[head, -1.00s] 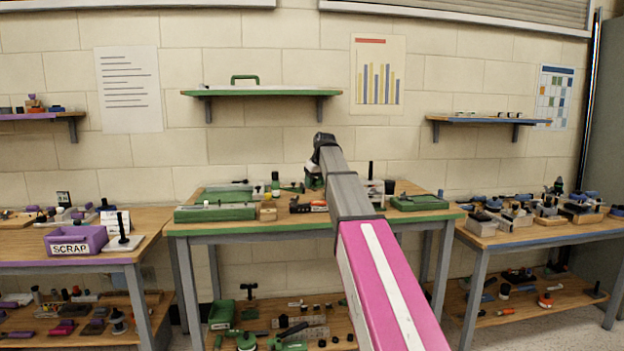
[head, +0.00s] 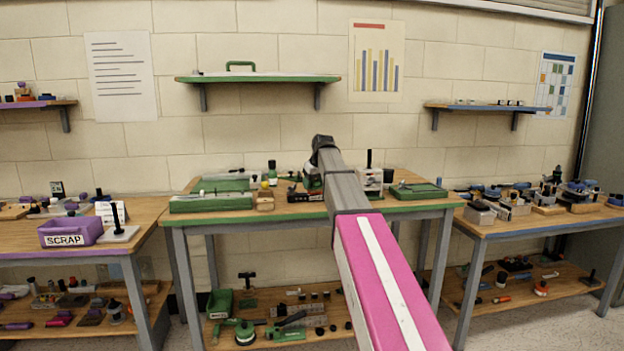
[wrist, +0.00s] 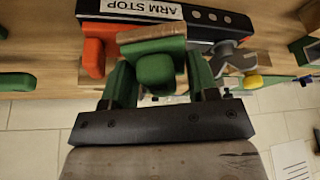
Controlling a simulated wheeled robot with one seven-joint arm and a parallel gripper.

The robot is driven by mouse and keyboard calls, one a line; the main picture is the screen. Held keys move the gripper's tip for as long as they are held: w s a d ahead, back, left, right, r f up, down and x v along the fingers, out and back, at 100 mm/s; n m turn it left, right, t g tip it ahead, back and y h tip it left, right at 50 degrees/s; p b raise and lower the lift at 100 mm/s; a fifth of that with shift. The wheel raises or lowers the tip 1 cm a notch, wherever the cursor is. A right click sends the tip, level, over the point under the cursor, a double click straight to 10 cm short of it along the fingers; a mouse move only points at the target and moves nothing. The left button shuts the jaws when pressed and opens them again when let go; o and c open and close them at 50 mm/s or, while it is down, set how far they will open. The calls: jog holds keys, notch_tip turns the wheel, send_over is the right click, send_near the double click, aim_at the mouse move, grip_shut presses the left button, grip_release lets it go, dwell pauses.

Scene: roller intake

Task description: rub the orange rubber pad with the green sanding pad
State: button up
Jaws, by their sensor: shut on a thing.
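My gripper (wrist: 160,82) is shut on the green sanding pad (wrist: 156,68), a green block with a rounded green grip and a brown edge. In the wrist view the pad is between my two green fingers, in front of a black box marked ARM STOP (wrist: 205,17). An orange-red piece (wrist: 93,57) shows at the box's left; I cannot tell whether it is the orange rubber pad. No gap or contact between the sanding pad and anything below can be made out. In the head view my gripper (head: 312,180) is small, over the middle table, partly hidden by my arm.
The middle table (head: 345,208) has green trays at its left (head: 210,203) and right (head: 418,190). A grey metal part (wrist: 226,55) and a yellow knob (wrist: 252,82) lie right of the gripper. A purple SCRAP bin (head: 70,232) stands on the left table.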

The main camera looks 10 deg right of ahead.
jog(key=shift+w+a, duration=0.35)
jog(key=shift+w, duration=0.45)
jog(key=shift+w+a, duration=0.3)
jog(key=shift+w, duration=0.5)
jog(key=shift+s+d, duration=0.2)
jog(key=shift+s, duration=0.35)
jog(key=shift+s+d, duration=0.25)
jog(key=shift+s, duration=0.35)
jog(key=shift+f, duration=0.35)
jog(key=shift+w, duration=0.1)
jog(key=shift+w+a, duration=0.2)
jog(key=shift+w, duration=0.25)
jog(key=shift+w+a, duration=0.2)
jog(key=shift+w, duration=0.25)
jog(key=shift+s, duration=0.1)
jog(key=shift+s+d+f, duration=0.1)
jog(key=shift+s+d, duration=0.15)
jog(key=shift+s, duration=0.25)
jog(key=shift+s+d, duration=0.2)
jog(key=shift+s, duration=0.3)
